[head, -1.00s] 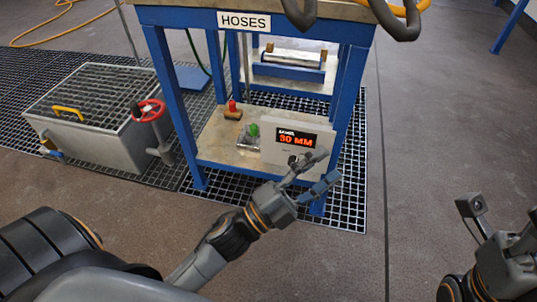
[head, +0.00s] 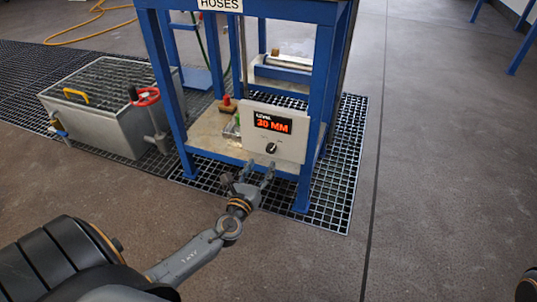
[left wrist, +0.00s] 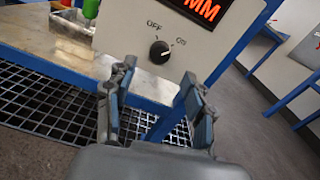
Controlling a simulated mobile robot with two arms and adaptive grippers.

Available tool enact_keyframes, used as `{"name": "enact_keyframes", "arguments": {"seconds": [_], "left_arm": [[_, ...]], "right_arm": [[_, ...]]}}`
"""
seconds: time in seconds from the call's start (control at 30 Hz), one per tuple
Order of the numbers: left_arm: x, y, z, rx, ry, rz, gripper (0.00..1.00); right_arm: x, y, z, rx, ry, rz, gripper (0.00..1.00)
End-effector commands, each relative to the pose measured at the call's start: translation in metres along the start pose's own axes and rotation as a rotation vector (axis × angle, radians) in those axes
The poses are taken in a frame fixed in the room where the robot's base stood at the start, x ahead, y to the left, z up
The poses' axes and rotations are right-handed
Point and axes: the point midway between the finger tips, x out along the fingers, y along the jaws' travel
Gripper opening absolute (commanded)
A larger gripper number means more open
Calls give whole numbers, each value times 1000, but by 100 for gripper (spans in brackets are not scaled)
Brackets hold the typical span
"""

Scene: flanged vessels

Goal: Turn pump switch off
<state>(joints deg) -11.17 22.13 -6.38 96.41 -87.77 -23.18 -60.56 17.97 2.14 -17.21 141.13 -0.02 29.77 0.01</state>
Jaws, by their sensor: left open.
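The pump switch is a black round knob (head: 271,148) low on a white control panel (head: 285,148) with a red "LEVEL 30 MM" display. It also shows in the left wrist view (left wrist: 159,52), between the printed words OFF, upper left, and ON, right. Its pale mark seems to point towards ON. My left gripper (head: 260,171) is open and empty, just below and in front of the panel. In the left wrist view its fingertips (left wrist: 160,72) stand apart either side of and below the knob, seemingly not touching it. My right gripper is out of view.
The panel sits on the lower shelf of a blue-legged table (head: 305,165) marked HOSES. A green item (left wrist: 91,8) and a red-topped item (head: 227,104) are left of it. Floor to the right is clear.

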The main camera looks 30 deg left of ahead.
Motion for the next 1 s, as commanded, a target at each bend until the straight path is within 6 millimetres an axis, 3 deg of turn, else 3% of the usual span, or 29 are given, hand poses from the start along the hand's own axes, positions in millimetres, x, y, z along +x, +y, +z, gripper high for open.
{"name": "enact_keyframes", "arguments": {"seconds": [0.1, 0.33, 0.77, 0.87, 1.0], "left_arm": [[27, 0, -1, -3, -2, 1, 54], [62, 0, -1, -2, 0, -1, 54], [74, -1, -1, -3, 2, -1, 54], [74, -1, -1, -3, 2, -1, 40], [74, -1, -1, -3, 2, -1, 11]], "right_arm": [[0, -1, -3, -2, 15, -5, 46], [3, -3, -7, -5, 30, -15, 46], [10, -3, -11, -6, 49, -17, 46], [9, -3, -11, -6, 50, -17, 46], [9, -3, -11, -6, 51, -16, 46]]}}
